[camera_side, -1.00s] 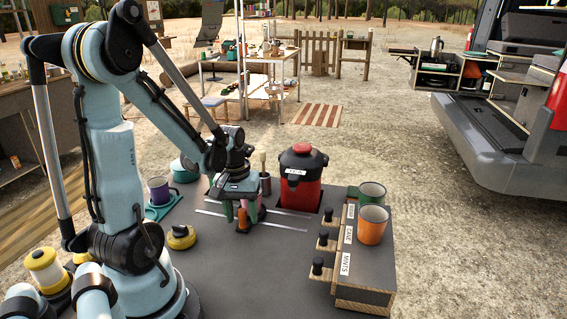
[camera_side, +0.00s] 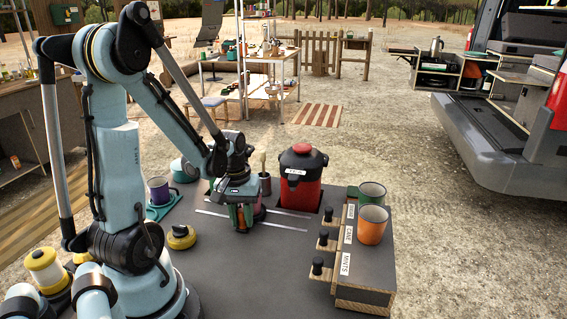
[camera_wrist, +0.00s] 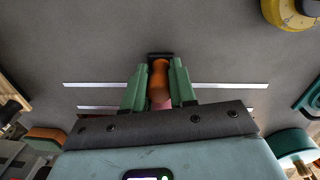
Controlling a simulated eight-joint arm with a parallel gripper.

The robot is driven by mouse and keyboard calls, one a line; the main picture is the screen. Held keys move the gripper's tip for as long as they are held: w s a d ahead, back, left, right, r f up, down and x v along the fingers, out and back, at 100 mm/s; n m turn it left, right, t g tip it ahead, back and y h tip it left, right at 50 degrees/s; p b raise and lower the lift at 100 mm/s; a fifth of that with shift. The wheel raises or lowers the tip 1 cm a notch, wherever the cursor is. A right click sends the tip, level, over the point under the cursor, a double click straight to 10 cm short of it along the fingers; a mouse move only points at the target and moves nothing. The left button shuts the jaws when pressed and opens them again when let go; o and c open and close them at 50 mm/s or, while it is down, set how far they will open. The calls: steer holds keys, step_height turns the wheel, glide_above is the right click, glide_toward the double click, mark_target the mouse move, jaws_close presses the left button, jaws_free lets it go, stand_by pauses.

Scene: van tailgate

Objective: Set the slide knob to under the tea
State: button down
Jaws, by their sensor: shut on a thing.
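The slide knob (camera_wrist: 160,76), orange and rounded, stands between the two green fingers of my gripper (camera_wrist: 158,84) in the wrist view. The fingers are shut on it, one on each side. In the side view my gripper (camera_side: 241,217) is low over the table at two pale rails (camera_side: 284,212), and it mostly hides the knob. The same rails show in the wrist view (camera_wrist: 100,85). The tea urn (camera_side: 300,182), red with a black top and red lid, stands behind the rails, to the right of my gripper. Its label is too small to read surely.
The front middle of the table is clear.

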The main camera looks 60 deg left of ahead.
steer(key=w+d, duration=0.8)
steer(key=shift+w+d, duration=0.1)
steer(key=shift+w, duration=0.05)
steer(key=c, duration=1)
jaws_free()
steer(key=shift+o, duration=0.5)
steer(key=shift+r, duration=0.5)
step_height(320, 180, up, 11)
steer(key=shift+s+a, duration=0.2)
steer(key=shift+s, duration=0.1)
